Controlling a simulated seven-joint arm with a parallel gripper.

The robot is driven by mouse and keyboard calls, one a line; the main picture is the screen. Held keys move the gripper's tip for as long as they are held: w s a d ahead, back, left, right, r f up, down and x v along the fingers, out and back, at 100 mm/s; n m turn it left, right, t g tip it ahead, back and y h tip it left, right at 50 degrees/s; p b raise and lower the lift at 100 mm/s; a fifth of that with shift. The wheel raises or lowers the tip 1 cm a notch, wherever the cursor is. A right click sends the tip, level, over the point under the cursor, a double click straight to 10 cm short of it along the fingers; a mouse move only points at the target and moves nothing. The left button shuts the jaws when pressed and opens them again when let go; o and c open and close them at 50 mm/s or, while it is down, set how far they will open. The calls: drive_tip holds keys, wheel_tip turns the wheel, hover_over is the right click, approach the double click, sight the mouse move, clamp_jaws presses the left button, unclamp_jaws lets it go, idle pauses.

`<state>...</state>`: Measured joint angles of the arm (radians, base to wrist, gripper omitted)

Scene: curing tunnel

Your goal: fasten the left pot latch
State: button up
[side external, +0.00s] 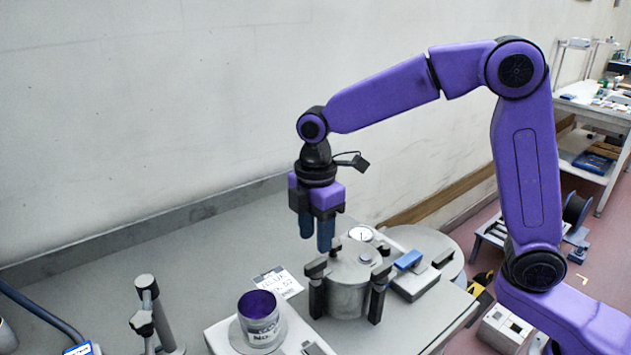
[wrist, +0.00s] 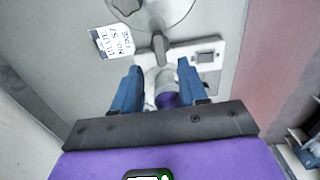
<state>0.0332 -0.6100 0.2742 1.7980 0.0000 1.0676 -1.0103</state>
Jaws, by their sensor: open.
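The metal pot (side external: 349,290) stands upright on the bench with its lid on. Dark latches sit around its rim. Another latch (side external: 378,298) is at the right front, and a further one is at the back, partly hidden. My gripper (side external: 316,240) is open and empty, pointing down above the pot's left side. In the wrist view its blue fingers (wrist: 160,66) are spread apart.
The cup (side external: 260,325) stands on a pale plate left of the pot. A paper label (side external: 278,282) lies behind it. A metal stand (side external: 150,310) is further left. A gauge (side external: 360,234) and a blue-topped block (side external: 408,260) are close behind and right of the pot.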

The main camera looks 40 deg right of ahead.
sight(316, 263)
wheel_tip(316, 263, up, 12)
drive_tip(key=shift+f, duration=0.2)
idle(0.4)
drive_tip(key=s+d+f+m, duration=0.2)
drive_tip(key=s+d+f, duration=0.2)
drive_tip(key=s, duration=0.5)
drive_tip(key=s+d+f+m, duration=0.1)
drive_tip(key=s+d+f, duration=0.4)
drive_tip(key=s, duration=0.3)
drive_tip(key=s+d+f+m, duration=0.2)
drive_tip(key=s+d+f, duration=0.2)
drive_tip(key=s, duration=0.5)
drive_tip(key=shift+s+d+f+m, duration=0.2)
drive_tip(key=shift+s+d+m, duration=0.05)
drive_tip(key=shift+s+m, duration=0.1)
